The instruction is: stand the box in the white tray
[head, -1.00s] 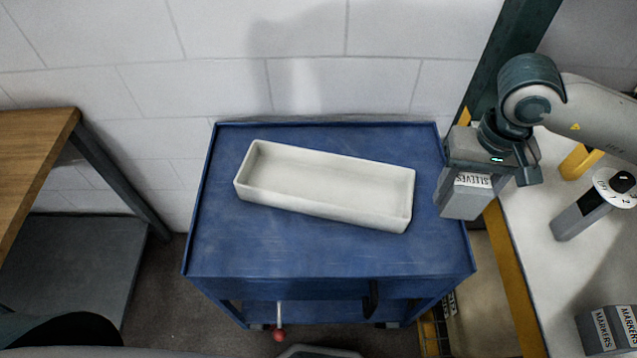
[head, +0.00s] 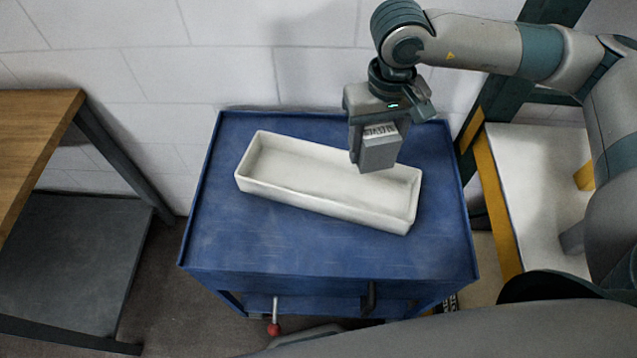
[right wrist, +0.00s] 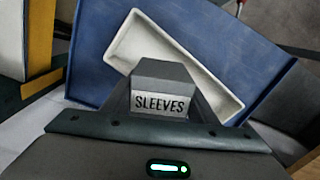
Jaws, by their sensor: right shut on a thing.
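The white tray (head: 300,200) is long, shallow and empty, and lies at a slant on the blue cart top. My right gripper (head: 372,135) is shut on a grey box (head: 379,155) with a white label. The box hangs below the gripper, over the right part of the tray in the head view. In the right wrist view the box (right wrist: 163,72) shows its label, SLEEVES, and the tray (right wrist: 135,38) lies beyond it. The exact gap between box and tray is hard to tell. My left gripper is not in view.
The blue cart (head: 240,245) has a raised rim and free room around the tray. A wooden table (head: 30,140) stands at the left. A white-topped bench (head: 540,170) with a yellow edge stands at the right. A white block wall is behind.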

